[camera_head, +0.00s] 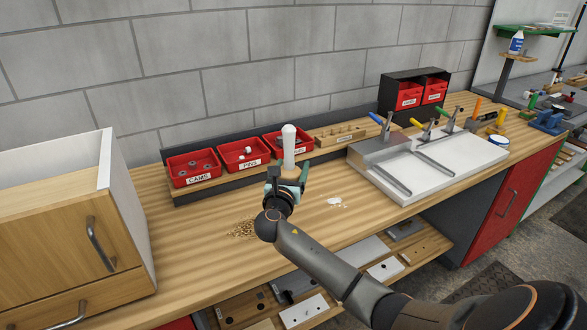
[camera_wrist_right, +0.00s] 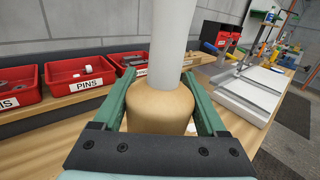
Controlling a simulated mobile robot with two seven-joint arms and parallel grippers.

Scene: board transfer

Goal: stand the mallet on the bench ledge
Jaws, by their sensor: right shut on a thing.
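The mallet (camera_head: 289,146) has a pale, round-topped upper part and stands upright in my right gripper (camera_head: 287,184). In the right wrist view, its white shaft (camera_wrist_right: 172,40) rises from a tan, rounded part (camera_wrist_right: 160,105) between the green fingers of the right gripper (camera_wrist_right: 161,112). The fingers are shut on that part. The mallet's lower end is hidden behind the gripper. The bench ledge (camera_head: 235,174) appears to be the raised wooden strip along the back, with bins on it. The gripper is in front of it. My left gripper is not in view.
Red bins of cams (camera_head: 194,168) and pins (camera_head: 243,153), another red bin and a wooden block rack (camera_head: 340,135) line the back. A pale plate with toggle clamps (camera_head: 430,165) lies right. Shavings (camera_head: 243,229) and white scraps (camera_head: 337,202) lie on the bench.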

